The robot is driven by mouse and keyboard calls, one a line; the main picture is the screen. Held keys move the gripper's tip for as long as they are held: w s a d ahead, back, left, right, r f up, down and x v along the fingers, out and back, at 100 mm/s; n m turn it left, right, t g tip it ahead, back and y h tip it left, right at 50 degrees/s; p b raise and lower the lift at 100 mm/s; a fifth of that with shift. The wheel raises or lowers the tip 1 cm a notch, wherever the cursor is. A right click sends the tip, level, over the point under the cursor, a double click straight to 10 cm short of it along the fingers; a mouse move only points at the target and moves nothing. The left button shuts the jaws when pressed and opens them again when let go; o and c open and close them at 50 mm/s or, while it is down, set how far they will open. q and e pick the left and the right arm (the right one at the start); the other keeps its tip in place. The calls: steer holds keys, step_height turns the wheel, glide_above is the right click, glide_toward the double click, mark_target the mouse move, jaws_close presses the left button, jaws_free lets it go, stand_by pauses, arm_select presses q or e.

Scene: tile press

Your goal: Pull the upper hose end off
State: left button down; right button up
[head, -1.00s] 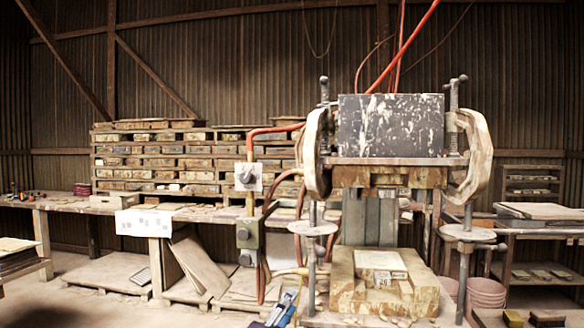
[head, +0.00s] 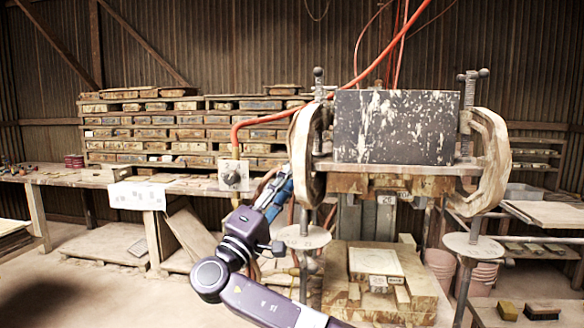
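The orange-red hose (head: 270,119) arches left from the press and bends down at its upper end (head: 235,143). That end meets the top of a pale box with a dark round knob (head: 231,175), left of the press. My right gripper (head: 284,174), with blue parts, points up and right of this box, apart from the hose end. Its fingers are small and partly lost against the press frame, so their opening is unclear. My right arm covers the area below the box. My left gripper is not in view.
The press (head: 393,128), with a splattered dark block on top and round clamps, stands close to the right of my gripper. A workbench (head: 85,176) and stacked trays (head: 165,135) are behind. Floor at the lower left is open.

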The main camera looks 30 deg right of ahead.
steer(key=x, duration=0.3)
steer(key=shift+w+d+f+p, duration=0.1)
steer(key=shift+f+p, duration=0.1)
steer(key=shift+p, duration=0.2)
jaws_close()
